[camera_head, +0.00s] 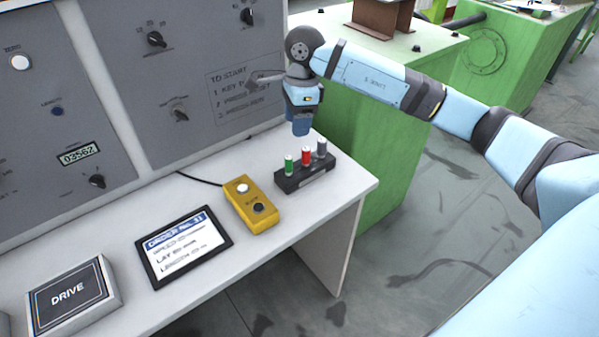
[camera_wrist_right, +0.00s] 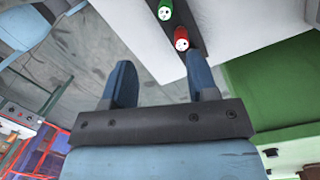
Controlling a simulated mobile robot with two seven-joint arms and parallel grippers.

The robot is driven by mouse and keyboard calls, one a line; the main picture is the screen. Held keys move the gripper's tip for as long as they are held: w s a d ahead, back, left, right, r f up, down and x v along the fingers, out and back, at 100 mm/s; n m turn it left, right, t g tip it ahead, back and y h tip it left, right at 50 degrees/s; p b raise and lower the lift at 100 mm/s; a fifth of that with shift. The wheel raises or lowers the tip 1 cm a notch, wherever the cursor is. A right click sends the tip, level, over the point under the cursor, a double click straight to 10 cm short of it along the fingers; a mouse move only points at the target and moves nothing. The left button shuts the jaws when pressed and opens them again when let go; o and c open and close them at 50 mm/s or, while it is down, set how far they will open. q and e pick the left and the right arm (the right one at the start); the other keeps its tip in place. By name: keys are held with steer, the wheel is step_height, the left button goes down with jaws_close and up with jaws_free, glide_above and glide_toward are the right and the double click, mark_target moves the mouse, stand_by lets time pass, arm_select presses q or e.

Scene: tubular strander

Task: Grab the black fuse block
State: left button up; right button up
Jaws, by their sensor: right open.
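The black fuse block (camera_head: 305,179) sits on the white bench near its right end. It holds a green fuse (camera_head: 288,165), a red fuse (camera_head: 306,156) and a grey fuse (camera_head: 321,147), all upright. My right gripper (camera_head: 301,128) hangs just above the block, pointing down and apart from it. In the right wrist view the gripper (camera_wrist_right: 160,82) is open with nothing between its fingers. The green fuse (camera_wrist_right: 165,10) and red fuse (camera_wrist_right: 181,39) show beyond the fingertips; the grey fuse cannot be made out there. My left gripper is not in view.
A yellow button box (camera_head: 250,206) with a cable stands left of the block. A tablet (camera_head: 183,246) and a DRIVE box (camera_head: 70,296) lie farther left on the bench (camera_head: 335,195). A grey control panel (camera_head: 190,70) rises behind. A green machine (camera_head: 370,100) stands beyond the bench's right end.

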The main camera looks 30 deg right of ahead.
mark_target(306, 149)
steer(key=shift+h, duration=0.7)
steer(key=d+f, duration=0.1)
steer(key=f, duration=0.1)
steer(key=d+f, duration=0.1)
steer(key=f, duration=0.2)
steer(key=w+d+f, duration=0.1)
steer(key=f, duration=0.1)
steer(key=shift+f, duration=0.15)
steer(key=f, duration=0.5)
steer(key=shift+w+d, duration=0.2)
steer(key=shift+c, duration=0.4)
jaws_close()
